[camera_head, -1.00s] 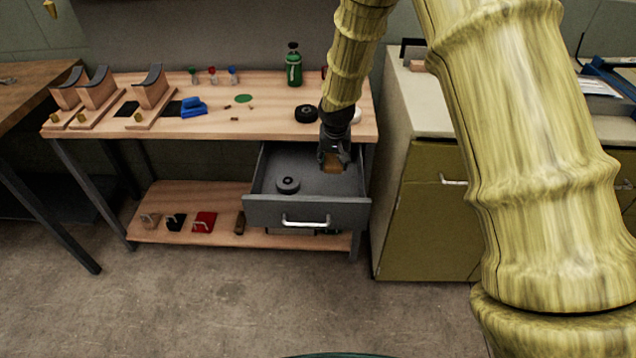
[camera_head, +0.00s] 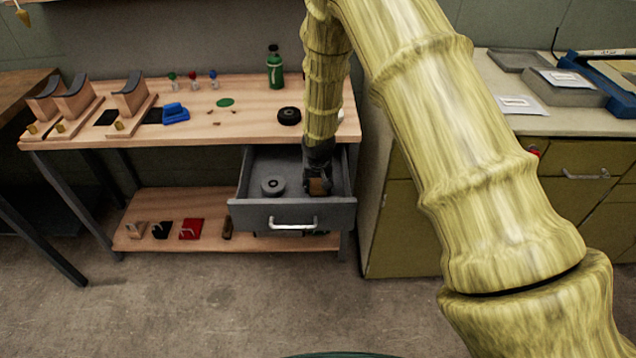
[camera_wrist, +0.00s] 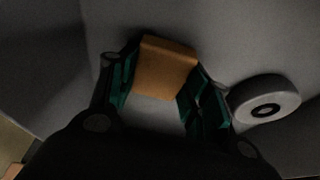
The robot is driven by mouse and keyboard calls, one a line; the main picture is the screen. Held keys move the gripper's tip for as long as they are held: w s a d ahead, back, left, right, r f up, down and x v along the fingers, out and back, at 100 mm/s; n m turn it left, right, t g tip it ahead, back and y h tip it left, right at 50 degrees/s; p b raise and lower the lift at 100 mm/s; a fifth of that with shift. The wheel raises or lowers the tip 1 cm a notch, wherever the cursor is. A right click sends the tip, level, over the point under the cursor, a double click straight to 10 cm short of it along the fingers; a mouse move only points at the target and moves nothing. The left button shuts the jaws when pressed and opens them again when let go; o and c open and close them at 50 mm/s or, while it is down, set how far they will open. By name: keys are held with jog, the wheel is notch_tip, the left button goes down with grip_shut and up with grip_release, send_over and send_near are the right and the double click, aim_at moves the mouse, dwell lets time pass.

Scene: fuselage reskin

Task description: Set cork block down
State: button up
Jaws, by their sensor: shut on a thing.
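The cork block (camera_wrist: 166,68) is tan and boxy. In the wrist view it sits between the green-padded fingers of my gripper (camera_wrist: 155,95), which is shut on it. In the head view my gripper (camera_head: 318,184) is down inside the open grey drawer (camera_head: 290,213), toward its right side, with the cork block (camera_head: 319,187) at its tip. The block is low, close to the drawer floor; I cannot tell whether it touches. A grey ring-shaped roll (camera_wrist: 266,103) lies on the drawer floor beside my gripper, apart from the block; it also shows in the head view (camera_head: 272,186).
The drawer hangs open under a wooden workbench (camera_head: 245,125) holding a black roll (camera_head: 289,116), a green bottle (camera_head: 275,68) and a blue tool (camera_head: 175,113). The lower shelf holds a red item (camera_head: 190,229). Olive cabinets (camera_head: 400,235) stand to the right.

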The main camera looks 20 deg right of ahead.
jog(key=shift+s+f, duration=0.1)
jog(key=shift+f, duration=0.2)
jog(key=shift+f, duration=0.1)
jog(key=o, duration=0.8)
jog(key=shift+s+f, duration=0.1)
jog(key=shift+c, duration=0.2)
jog(key=shift+o, duration=0.5)
jog(key=shift+f, duration=0.15)
jog(key=shift+r, duration=0.25)
jog(key=shift+r, duration=0.6)
jog(key=v, duration=1.1)
jog(key=shift+r, duration=0.3)
